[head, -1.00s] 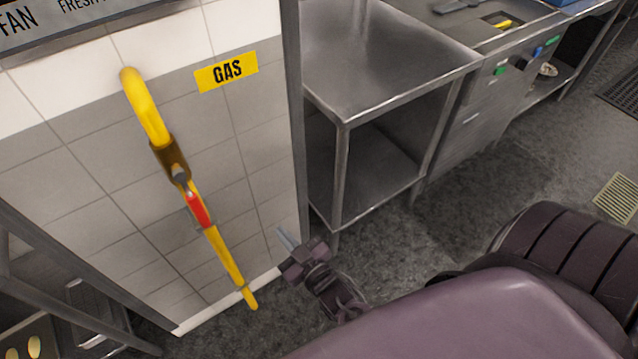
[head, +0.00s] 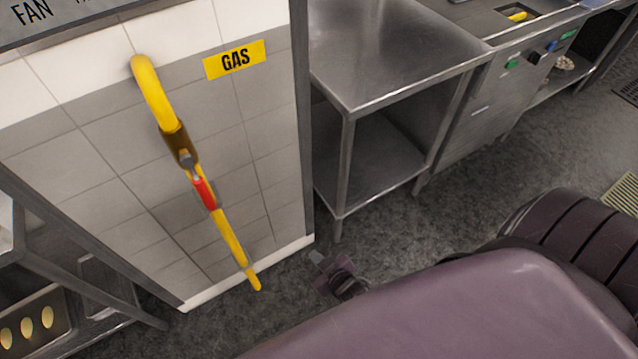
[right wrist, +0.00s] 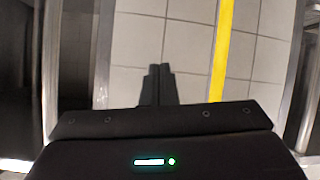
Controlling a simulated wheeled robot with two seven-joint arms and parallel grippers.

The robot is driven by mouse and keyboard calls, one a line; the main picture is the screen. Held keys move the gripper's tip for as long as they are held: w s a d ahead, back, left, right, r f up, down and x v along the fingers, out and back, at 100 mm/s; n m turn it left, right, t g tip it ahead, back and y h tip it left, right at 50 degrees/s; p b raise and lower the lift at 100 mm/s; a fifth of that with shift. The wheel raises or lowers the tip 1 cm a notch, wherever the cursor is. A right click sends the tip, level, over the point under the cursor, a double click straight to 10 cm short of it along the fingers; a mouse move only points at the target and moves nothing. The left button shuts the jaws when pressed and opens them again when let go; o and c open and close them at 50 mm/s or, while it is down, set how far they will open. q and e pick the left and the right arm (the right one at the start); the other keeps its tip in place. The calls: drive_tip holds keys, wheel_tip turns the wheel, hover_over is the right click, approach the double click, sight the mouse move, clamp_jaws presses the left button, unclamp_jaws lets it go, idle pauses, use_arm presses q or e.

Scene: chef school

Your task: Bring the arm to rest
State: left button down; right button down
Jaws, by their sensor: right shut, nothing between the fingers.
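My right gripper (head: 317,257) is low in the head view, just right of the bottom of the tiled wall, partly hidden behind my own purple body. In the right wrist view its two dark fingers (right wrist: 157,84) are together, with nothing between them. It is apart from the yellow gas pipe (head: 232,240), which has a red valve handle (head: 204,193) lying along it. The pipe also shows in the right wrist view (right wrist: 222,50), to the right of the fingers. My left gripper is in neither view.
A steel table (head: 390,50) with a lower shelf stands right of the tiled wall (head: 90,170). A steel unit with coloured knobs (head: 512,62) is beyond it. A metal rack (head: 75,265) stands at lower left. Some grey floor (head: 400,222) is clear before the table.

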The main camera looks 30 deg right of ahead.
drive_tip(key=shift+s+f, duration=0.1)
drive_tip(key=shift+f, duration=0.1)
idle(0.5)
drive_tip(key=s+d+f+g, duration=0.1)
drive_tip(key=s+f+g, duration=0.4)
drive_tip(key=s+f, duration=0.5)
drive_tip(key=s+d+f+g, duration=0.2)
drive_tip(key=s+f+g, duration=0.4)
drive_tip(key=s, duration=1.1)
wheel_tip(320, 180, down, 4)
drive_tip(key=shift+s+d+f+m+h, duration=0.2)
drive_tip(key=shift+s+m+h, duration=0.1)
drive_tip(key=shift+s, duration=0.1)
